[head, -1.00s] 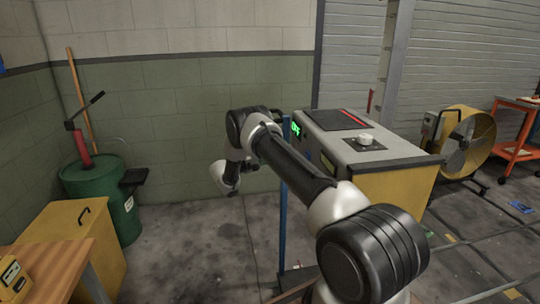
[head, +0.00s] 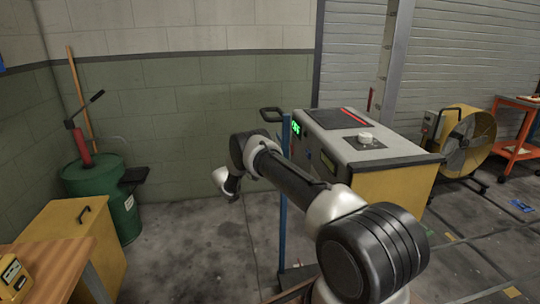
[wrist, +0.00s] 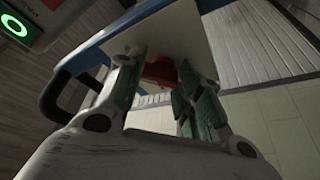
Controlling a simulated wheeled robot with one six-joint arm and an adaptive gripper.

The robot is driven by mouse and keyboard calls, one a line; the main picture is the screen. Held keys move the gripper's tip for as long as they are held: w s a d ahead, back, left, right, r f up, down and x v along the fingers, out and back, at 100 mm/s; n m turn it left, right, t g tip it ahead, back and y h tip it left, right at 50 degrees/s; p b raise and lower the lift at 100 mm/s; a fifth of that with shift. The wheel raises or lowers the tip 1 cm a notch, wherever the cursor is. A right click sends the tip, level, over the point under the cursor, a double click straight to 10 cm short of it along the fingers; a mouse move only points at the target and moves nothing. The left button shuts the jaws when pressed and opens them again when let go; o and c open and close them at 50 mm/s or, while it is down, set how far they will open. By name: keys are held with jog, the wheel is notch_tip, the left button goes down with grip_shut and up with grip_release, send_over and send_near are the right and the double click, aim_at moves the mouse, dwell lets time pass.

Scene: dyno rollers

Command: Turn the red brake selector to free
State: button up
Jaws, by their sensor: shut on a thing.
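The red brake selector (wrist: 160,71) shows as a red piece in front of a pale panel (wrist: 175,35) in the wrist view. My gripper (wrist: 161,82) has its two green-padded fingers on either side of it and is shut on it. The fingers partly cover the selector, so its pointer and any marks around it cannot be read. In the head view my arm hides the gripper and the selector.
A blue post (head: 283,190) with a black handle (head: 270,113) stands beside the grey and yellow machine (head: 385,157). A lit green display (head: 295,128) is on that machine. A green drum (head: 98,195) and yellow cabinet (head: 75,240) stand left. Floor between is clear.

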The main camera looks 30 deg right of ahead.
dwell(0.4)
jog(key=o, duration=1)
jog(key=v, duration=1.2)
